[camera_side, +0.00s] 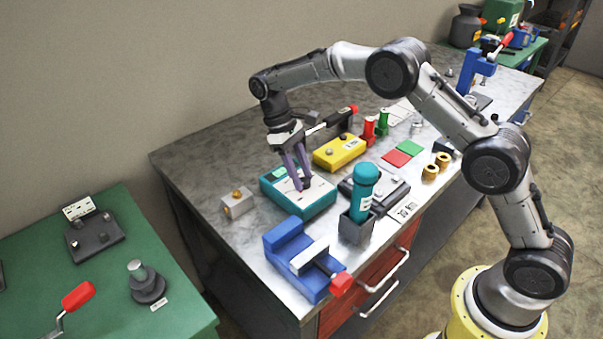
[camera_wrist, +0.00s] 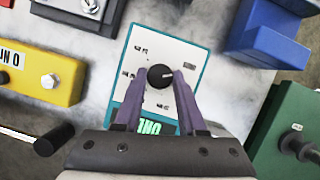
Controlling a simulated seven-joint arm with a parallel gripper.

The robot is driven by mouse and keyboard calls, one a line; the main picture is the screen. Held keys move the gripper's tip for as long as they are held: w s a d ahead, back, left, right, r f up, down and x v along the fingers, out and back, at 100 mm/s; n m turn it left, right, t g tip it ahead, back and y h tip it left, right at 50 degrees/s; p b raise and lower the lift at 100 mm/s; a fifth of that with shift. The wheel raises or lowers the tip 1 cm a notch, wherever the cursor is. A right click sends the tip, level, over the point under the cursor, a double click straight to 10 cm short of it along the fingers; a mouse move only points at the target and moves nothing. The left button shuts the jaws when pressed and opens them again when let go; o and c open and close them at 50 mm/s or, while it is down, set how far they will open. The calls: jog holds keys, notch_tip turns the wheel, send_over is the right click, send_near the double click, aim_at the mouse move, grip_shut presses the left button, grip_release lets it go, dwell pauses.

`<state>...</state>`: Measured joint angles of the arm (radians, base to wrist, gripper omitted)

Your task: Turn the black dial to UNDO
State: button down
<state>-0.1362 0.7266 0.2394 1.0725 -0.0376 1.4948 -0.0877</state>
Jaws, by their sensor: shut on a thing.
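The black dial (camera_wrist: 160,76) sits on the white face of a teal-edged box (camera_wrist: 196,72). In the side view the teal box (camera_side: 316,207) lies on the grey bench, and my gripper hides most of the dial. My gripper (camera_wrist: 159,80) reaches down over the box with its purple fingers on either side of the dial, shut on it. In the side view my gripper (camera_side: 301,184) meets the box face. A light mark shows on the dial's right side in the wrist view. Several small labels surround the dial, too small to read surely.
A yellow box (camera_side: 338,152) stands behind the teal box. A blue vise (camera_side: 302,262) is in front, and a teal bottle (camera_side: 366,181) in a grey holder is to the right. A small metal block (camera_side: 237,204) lies left. A green table (camera_side: 180,270) stands apart on the left.

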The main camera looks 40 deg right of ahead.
jog(key=shift+n, duration=0.6)
jog(key=shift+h, duration=0.3)
jog(key=shift+c, duration=2.4)
grip_release()
jog(key=shift+r, duration=0.1)
jog(key=v, duration=1.1)
jog(key=shift+r, duration=0.4)
jog(key=shift+a, duration=0.1)
